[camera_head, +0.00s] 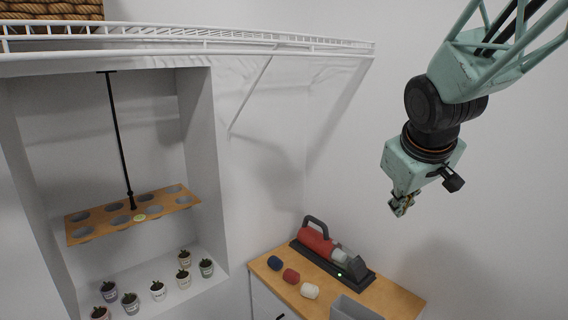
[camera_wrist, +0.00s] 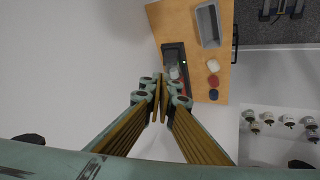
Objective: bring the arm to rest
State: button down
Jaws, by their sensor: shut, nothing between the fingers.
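My gripper (camera_head: 401,205) hangs at the end of my pale green arm on the right of the head view, pointing down. It is in free air above and to the right of the wooden counter (camera_head: 386,297), touching nothing. In the wrist view my gripper (camera_wrist: 160,82) is shut and empty, its two fingers together in the middle of the picture. The counter also shows beyond the fingertips in the wrist view (camera_wrist: 178,20).
A red handheld vacuum (camera_head: 318,240) lies in a dark tray on the counter, beside blue, red and white rolls (camera_head: 291,276) and a grey bin (camera_head: 352,309). A wire shelf (camera_head: 200,40) juts from the wall. A niche holds a hanging wooden rack (camera_head: 105,219) and several potted plants (camera_head: 157,290).

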jog(key=s+a+f+m+g+b, duration=0.1)
jog(key=s+a+b, duration=0.1)
jog(key=s, duration=1)
jog(key=s+a+f+m+y+b, duration=0.1)
jog(key=s+a+f+m+b, duration=0.1)
jog(key=s, duration=1)
jog(key=s+a+f+m+g+b, duration=0.1)
jog(key=s+a+b, duration=0.1)
jog(key=s, duration=1)
jog(key=shift+a+f+g+y, duration=0.3)
jog(key=shift+a+f+y, duration=0.05)
jog(key=shift+f+y, duration=0.05)
jog(key=shift+w, duration=0.1)
